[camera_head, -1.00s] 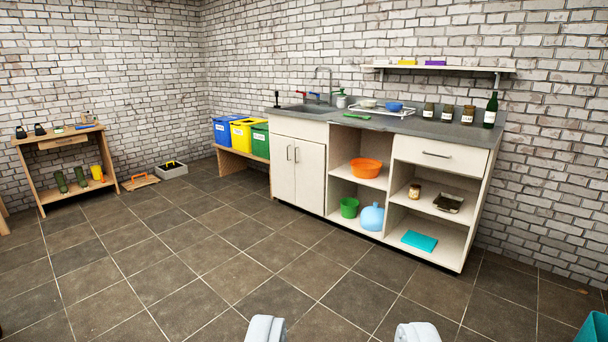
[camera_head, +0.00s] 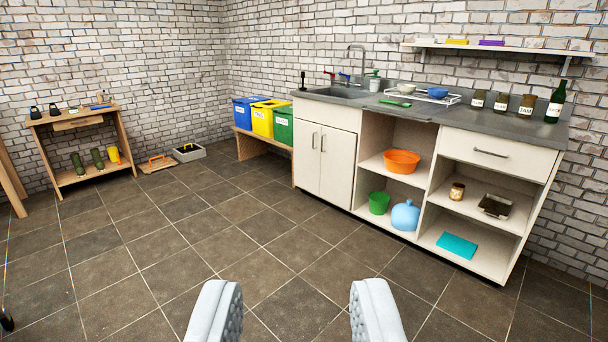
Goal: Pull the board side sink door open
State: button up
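The sink unit has two white doors side by side under the sink (camera_head: 340,91), both shut. The left door (camera_head: 305,165) and the right door (camera_head: 338,172) each have an upright bar handle near the middle seam. The green board (camera_head: 394,103) lies on the counter to the right of the sink, so the right door is on the board's side. My gripper (camera_head: 290,310) is open and empty at the bottom of the view, with its two grey fingers wide apart. It is over the floor, well short of the doors.
Open shelves to the right hold an orange bowl (camera_head: 401,161), a green bucket (camera_head: 379,203) and a blue jug (camera_head: 405,215). Blue, yellow and green bins (camera_head: 262,119) stand on a bench left of the doors. The tiled floor (camera_head: 215,250) before the doors is clear.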

aim_at(338, 147)
jog(key=i, duration=2.35)
jog(key=i+z, duration=0.1)
jog(key=i, duration=0.45)
jog(key=i+j+z, duration=0.1)
jog(key=i, duration=0.45)
jog(key=i+j+z, duration=0.1)
jog(key=i, duration=0.45)
